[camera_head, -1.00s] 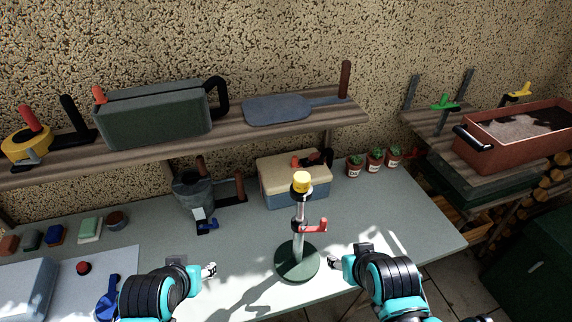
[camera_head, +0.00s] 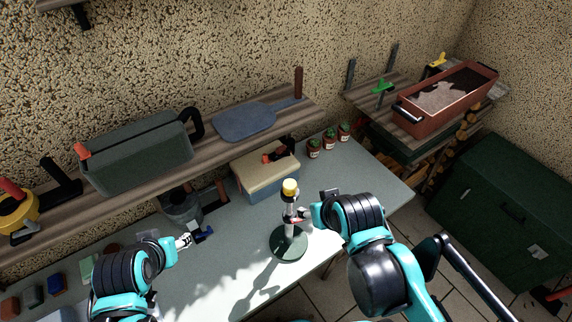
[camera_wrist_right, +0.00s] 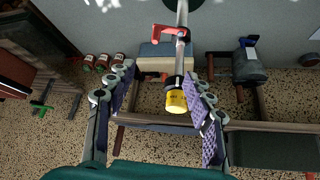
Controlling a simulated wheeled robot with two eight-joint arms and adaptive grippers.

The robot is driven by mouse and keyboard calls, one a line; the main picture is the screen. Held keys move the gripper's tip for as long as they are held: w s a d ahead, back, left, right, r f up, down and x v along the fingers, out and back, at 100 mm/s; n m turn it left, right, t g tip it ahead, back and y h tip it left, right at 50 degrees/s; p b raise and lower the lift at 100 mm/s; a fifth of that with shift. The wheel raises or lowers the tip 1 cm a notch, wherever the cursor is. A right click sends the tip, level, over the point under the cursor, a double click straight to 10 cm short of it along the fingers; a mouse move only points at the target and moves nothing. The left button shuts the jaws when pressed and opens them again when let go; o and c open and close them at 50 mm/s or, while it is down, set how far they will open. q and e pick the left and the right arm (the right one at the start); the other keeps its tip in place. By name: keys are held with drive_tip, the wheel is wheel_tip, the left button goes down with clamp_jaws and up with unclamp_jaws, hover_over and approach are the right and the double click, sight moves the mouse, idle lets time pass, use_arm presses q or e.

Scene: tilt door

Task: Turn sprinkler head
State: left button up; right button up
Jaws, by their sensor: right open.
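The sprinkler stands upright on a dark green round base (camera_head: 288,245) on the workbench. Its yellow head (camera_head: 290,188) tops a metal post with a red lever partly hidden in the head view. In the right wrist view the yellow head (camera_wrist_right: 176,101) and the red lever (camera_wrist_right: 170,32) both show. My right gripper (camera_head: 305,215) is beside the post. In its wrist view the right gripper (camera_wrist_right: 157,74) is open, and the yellow head appears between its fingers, nearer the right one; contact is not clear. My left gripper (camera_head: 186,241) hovers over the bench at left, its opening unclear.
A cream and blue box (camera_head: 266,174) stands behind the sprinkler, with small potted cacti (camera_head: 330,138) to its right. A metal watering can (camera_head: 180,205) is behind my left gripper. A wooden shelf (camera_head: 215,145) runs above the bench.

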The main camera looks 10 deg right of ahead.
wheel_tip(320, 180, up, 12)
drive_tip(key=w+a+g+p, duration=0.1)
drive_tip(key=w+g+p, duration=0.15)
drive_tip(key=p, duration=0.65)
drive_tip(key=g, duration=0.4)
hover_over(290, 183)
wheel_tip(290, 183, down, 4)
drive_tip(key=shift+s+f+p, duration=0.1)
drive_tip(key=shift+p, duration=0.2)
drive_tip(key=shift+f, duration=0.5)
wheel_tip(290, 183, down, 7)
drive_tip(key=shift+f, duration=0.1)
use_arm(q)
wheel_tip(290, 183, up, 12)
drive_tip(key=shift+f, duration=0.2)
use_arm(e)
drive_tip(key=c, duration=1.2)
